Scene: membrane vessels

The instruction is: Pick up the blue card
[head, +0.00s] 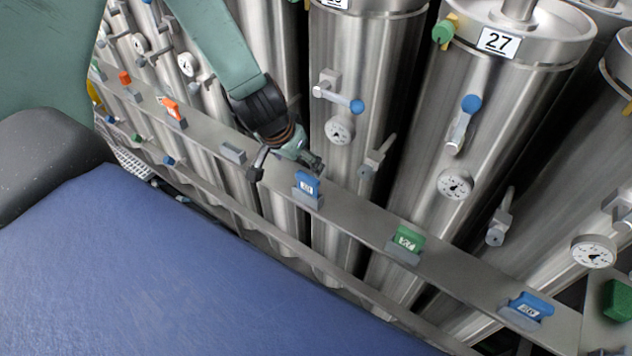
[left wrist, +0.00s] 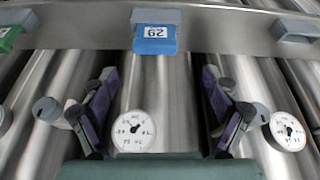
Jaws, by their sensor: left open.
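A blue card (head: 307,184) with a white label stands in a grey holder on the metal rail, near the middle of the head view. It also shows in the left wrist view (left wrist: 155,40), at the top centre, labelled 29. My left gripper (head: 290,168) is just left of and above this card in the head view. In the left wrist view its two fingers (left wrist: 160,112) are wide apart and empty, with the card beyond them, not between them. My right gripper is not in view.
Along the metal rail (head: 358,212) stand a green card (head: 407,240), an orange card (head: 171,107) and an empty grey holder (head: 233,153). Steel vessels with valve handles and gauges (head: 340,130) rise close behind the rail. Valve handles flank my fingers in the wrist view.

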